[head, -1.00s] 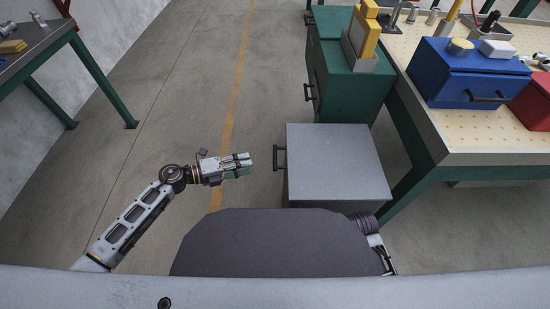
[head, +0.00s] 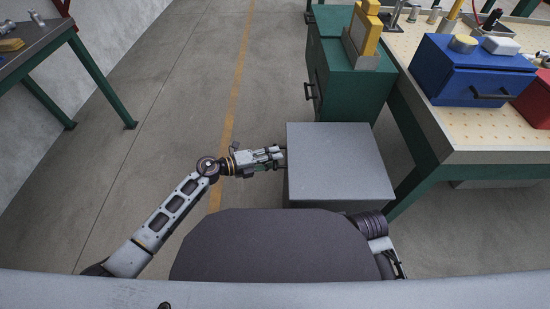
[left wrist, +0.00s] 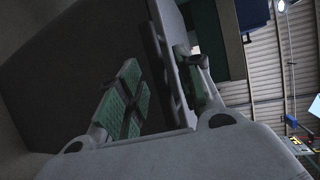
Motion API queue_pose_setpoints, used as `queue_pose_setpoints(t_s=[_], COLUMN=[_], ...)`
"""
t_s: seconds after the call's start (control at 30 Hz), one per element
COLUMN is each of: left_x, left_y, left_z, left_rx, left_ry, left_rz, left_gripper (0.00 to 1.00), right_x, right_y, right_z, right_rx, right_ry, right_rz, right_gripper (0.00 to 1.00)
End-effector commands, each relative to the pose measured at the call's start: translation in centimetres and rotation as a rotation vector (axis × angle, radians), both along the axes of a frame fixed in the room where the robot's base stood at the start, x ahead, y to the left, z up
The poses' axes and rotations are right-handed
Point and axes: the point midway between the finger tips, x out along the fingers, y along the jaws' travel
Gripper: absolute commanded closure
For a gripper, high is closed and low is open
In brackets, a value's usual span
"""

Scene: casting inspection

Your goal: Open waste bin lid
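The waste bin is a grey box with a flat lid (head: 338,162), closed, in the middle of the head view. Its dark handle on the left side is mostly hidden by my left gripper (head: 279,156) in the head view. In the left wrist view the handle (left wrist: 168,70) shows as a dark bar between the two green-padded fingers of my left gripper (left wrist: 165,88). The fingers stand apart, with a gap between the left finger and the bar. My right gripper is not in view; only part of my right arm shows.
A green cabinet (head: 345,85) stands just behind the bin. A workbench (head: 480,125) with a blue box (head: 470,72) and a red box (head: 537,100) is to the right. Another table (head: 30,48) is at the far left. The floor left of the bin is clear.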

Motion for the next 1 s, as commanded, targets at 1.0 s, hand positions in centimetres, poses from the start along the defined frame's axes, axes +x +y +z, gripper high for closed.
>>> queue_pose_setpoints(t_s=[1.0], left_x=[0.43], left_y=[-1.01], left_z=[-0.20], left_rx=[0.000], left_ry=[0.000], left_rz=[0.000], left_gripper=[1.00], right_x=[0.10], right_y=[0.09], right_z=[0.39], right_rx=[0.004], right_ry=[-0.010], right_rz=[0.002], right_gripper=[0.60])
